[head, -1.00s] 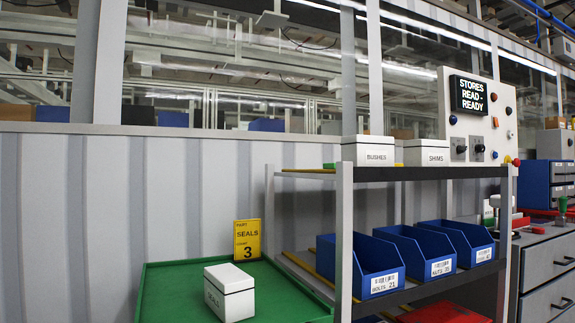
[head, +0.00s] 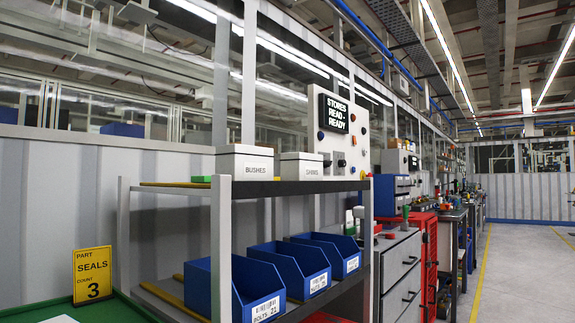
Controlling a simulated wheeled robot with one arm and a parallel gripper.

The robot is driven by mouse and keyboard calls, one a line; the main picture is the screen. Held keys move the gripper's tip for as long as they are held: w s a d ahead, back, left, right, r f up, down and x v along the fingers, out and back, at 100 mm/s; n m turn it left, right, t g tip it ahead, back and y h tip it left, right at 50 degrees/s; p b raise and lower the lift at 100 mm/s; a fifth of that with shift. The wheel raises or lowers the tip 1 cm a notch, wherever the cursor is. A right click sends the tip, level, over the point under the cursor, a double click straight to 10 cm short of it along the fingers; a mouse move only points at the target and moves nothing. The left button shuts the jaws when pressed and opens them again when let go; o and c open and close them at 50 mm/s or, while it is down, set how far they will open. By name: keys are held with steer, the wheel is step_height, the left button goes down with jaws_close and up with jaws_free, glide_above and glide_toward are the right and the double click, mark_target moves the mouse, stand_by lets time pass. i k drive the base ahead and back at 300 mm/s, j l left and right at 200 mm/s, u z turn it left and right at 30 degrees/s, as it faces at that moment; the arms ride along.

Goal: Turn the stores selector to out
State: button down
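A pale control panel (head: 358,128) stands upright behind the shelf, right of centre in the head view. Its black display (head: 336,115) reads STORES READ - READY. Two small dark selector knobs sit below the display, a left knob (head: 327,160) and a right knob (head: 341,161). Their labels and pointer positions are too small to read, so I cannot tell which is the stores selector or how it is set. The panel's lower part is hidden behind the shelf and boxes. My gripper is not in view.
A grey shelf rack (head: 222,240) stands in front of the panel, bearing a BUSHES box (head: 245,163), a SHIMS box (head: 302,166) and blue bins (head: 240,298). A green table (head: 110,312) is at lower left. Grey drawers (head: 400,270) stand right; open floor (head: 510,270) lies beyond.

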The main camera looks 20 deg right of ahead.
mark_target(326, 164)
steer(key=i+l+z, duration=0.1)
steer(key=l, duration=0.3)
steer(key=i+l+z, duration=0.1)
steer(key=l, duration=0.3)
steer(key=i+l+z, duration=0.1)
steer(key=l, duration=0.3)
steer(key=i, duration=0.1)
